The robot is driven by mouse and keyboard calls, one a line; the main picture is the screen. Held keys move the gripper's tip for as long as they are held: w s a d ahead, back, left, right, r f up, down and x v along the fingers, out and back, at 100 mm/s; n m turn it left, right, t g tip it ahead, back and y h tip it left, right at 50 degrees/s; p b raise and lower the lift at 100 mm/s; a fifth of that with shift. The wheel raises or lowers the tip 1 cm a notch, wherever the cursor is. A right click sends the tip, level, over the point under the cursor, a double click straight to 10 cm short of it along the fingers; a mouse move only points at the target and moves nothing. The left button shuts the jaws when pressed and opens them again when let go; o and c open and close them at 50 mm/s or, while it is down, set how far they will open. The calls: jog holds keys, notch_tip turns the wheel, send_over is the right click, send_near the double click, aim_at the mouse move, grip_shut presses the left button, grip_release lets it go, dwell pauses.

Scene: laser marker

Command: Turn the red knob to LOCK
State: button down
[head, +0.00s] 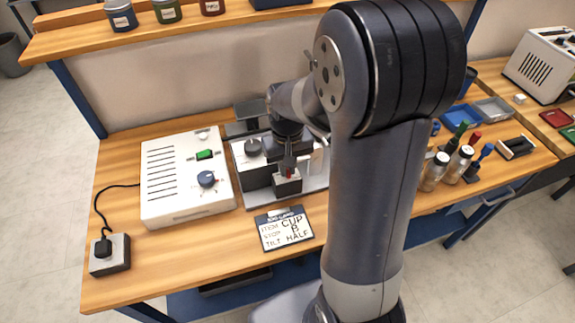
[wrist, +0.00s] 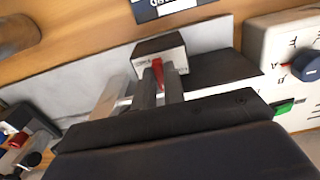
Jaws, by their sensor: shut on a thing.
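The red knob (head: 290,173) sits on a small white box with a dark top (head: 287,186), at the front of a grey metal fixture. In the wrist view the red knob (wrist: 158,72) shows as a narrow red bar between the two grey fingers of my gripper (wrist: 160,84). My gripper is shut on it. In the head view my gripper (head: 288,163) comes down over the knob from behind, and my arm hides part of the fixture. Small marks on the box face are too small to read, so I cannot tell the knob's setting.
A white control unit (head: 165,185) with a blue dial (head: 207,179) and green switch (head: 205,154) stands left of the fixture. A sign (head: 284,228) lies in front. Bottles, brushes and trays (head: 493,110) stand right.

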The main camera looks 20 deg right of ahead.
jog(key=c, duration=1.5)
grip_release()
jog(key=shift+r, duration=0.1)
notch_tip(320, 180, up, 11)
jog(key=shift+f, duration=0.2)
notch_tip(320, 180, up, 7)
jog(key=p, duration=0.7)
send_over(288, 170)
